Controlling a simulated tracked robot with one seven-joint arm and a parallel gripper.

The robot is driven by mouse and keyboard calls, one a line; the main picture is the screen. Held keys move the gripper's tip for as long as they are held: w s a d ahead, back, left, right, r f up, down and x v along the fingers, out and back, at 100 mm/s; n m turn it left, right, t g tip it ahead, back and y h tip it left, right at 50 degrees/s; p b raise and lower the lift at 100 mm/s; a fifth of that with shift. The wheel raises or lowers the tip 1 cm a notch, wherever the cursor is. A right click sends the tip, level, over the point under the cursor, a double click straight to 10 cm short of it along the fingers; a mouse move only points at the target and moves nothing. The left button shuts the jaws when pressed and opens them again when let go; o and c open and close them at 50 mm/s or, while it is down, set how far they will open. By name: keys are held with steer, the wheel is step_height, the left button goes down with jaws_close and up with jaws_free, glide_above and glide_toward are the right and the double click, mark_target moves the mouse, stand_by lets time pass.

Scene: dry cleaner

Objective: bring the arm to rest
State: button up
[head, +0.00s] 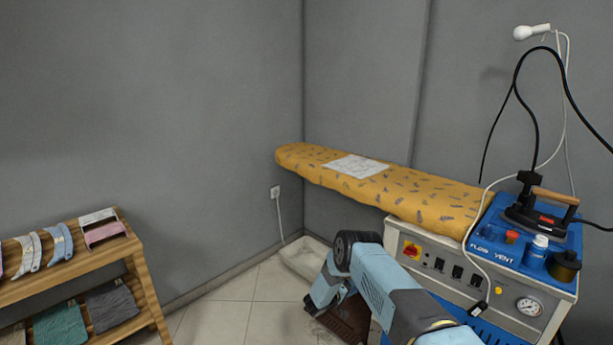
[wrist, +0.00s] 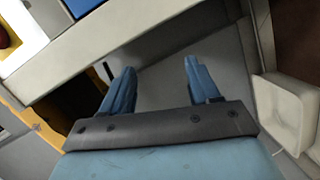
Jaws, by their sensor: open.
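My arm reaches forward in the lower right of the head view, in front of the ironing station. My gripper shows in the wrist view (wrist: 160,85), with its two blue fingers apart and nothing between them. In the head view the gripper end points down toward the floor, and its fingertips are not clear there. Beyond the fingers in the wrist view are a grey surface and the station's pale edge. The fingers do not visibly hold anything.
The ironing station (head: 432,262) stands at right, with a yellow padded board (head: 410,200), a white sheet (head: 356,166) and an iron (head: 535,215). A pale tray (head: 297,262) lies on the floor, also in the wrist view (wrist: 286,108). A wooden shelf (head: 136,262) stands left. Floor (head: 235,305) between is clear.

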steer(key=w+a+r+t+y, duration=0.15)
steer(key=w+r, duration=0.25)
steer(key=r, duration=0.6)
steer(key=w+a+r+t+y, duration=0.1)
steer(key=w+a+r+y, duration=0.2)
steer(key=r, duration=0.7)
steer(key=w+a+r+t+y, duration=0.1)
steer(key=w+r+y, duration=0.2)
steer(key=w+r, duration=0.5)
steer(key=s+a+r+y, duration=0.1)
steer(key=s+r+y, duration=0.35)
steer(key=r, duration=1.05)
steer(key=s+a+r+y, duration=0.1)
steer(key=s+r, duration=0.6)
steer(key=r, duration=0.7)
steer(key=s+d+r+g+y, duration=0.1)
steer(key=s+d+r, duration=0.1)
steer(key=s+r, duration=0.8)
steer(key=s+d+r+g+y, duration=0.15)
steer(key=s+r, duration=0.25)
steer(key=s, duration=1.1)
steer(key=s+d+f+m+g+h, duration=0.1)
steer(key=s+d+g, duration=0.1)
steer(key=s, duration=1.4)
steer(key=s+d+f+m+g+h, duration=0.1)
steer(key=s+d, duration=0.3)
steer(key=s, duration=1.3)
steer(key=shift+d+f+m+g, duration=0.25)
steer(key=shift+f+m+g, duration=0.45)
steer(key=shift+m+g, duration=0.1)
